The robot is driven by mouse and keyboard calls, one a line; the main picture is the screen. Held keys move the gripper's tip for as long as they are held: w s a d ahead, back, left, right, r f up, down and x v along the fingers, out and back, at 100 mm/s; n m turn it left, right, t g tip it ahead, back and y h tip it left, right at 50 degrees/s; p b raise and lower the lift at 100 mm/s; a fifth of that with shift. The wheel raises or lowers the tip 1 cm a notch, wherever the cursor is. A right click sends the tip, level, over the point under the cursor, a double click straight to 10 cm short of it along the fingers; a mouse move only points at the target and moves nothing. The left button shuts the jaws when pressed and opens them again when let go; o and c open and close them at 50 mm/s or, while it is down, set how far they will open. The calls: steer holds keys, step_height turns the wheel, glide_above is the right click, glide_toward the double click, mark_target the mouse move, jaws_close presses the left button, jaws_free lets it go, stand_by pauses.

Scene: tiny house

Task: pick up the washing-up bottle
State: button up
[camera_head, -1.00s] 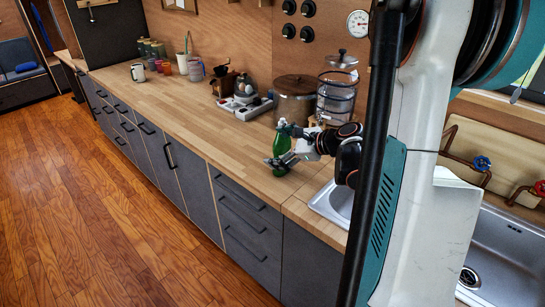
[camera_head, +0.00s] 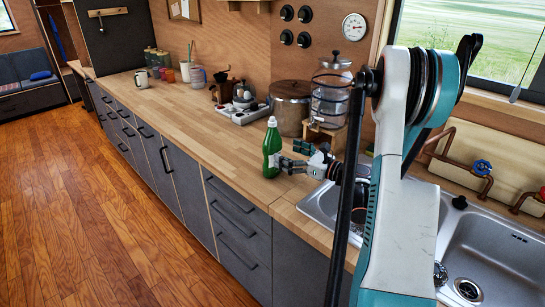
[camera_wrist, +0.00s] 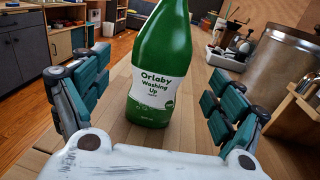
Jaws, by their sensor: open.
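The washing-up bottle (camera_head: 271,150) is green with a white label and a white cap. It stands upright on the wooden worktop near its front edge, left of the sink. In the wrist view the bottle (camera_wrist: 155,75) stands ahead of my gripper (camera_wrist: 152,100), roughly centred between the two spread fingers, with gaps on both sides. Its top is cut off there. In the head view my gripper (camera_head: 300,157) is just right of the bottle, low over the worktop, fingers pointing at it. My gripper is open and empty.
The worktop (camera_head: 190,115) is clear to the left of the bottle. Behind stand a large metal pot (camera_head: 290,108), a glass dispenser (camera_head: 331,95) and a tray with small items (camera_head: 243,110). The sink (camera_head: 322,205) is to the right.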

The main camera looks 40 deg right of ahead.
mark_target(278, 150)
steer(key=shift+x, duration=0.95)
steer(key=x, duration=0.1)
steer(key=b+x, duration=0.2)
steer(key=x, duration=0.1)
steer(key=shift+f, duration=0.3)
steer(key=shift+w+a+r, duration=0.1)
steer(key=shift+w, duration=0.45)
steer(key=c, duration=1.6)
steer(key=shift+r, duration=0.1)
step_height(278, 150, up, 20)
steer(key=p, duration=0.7)
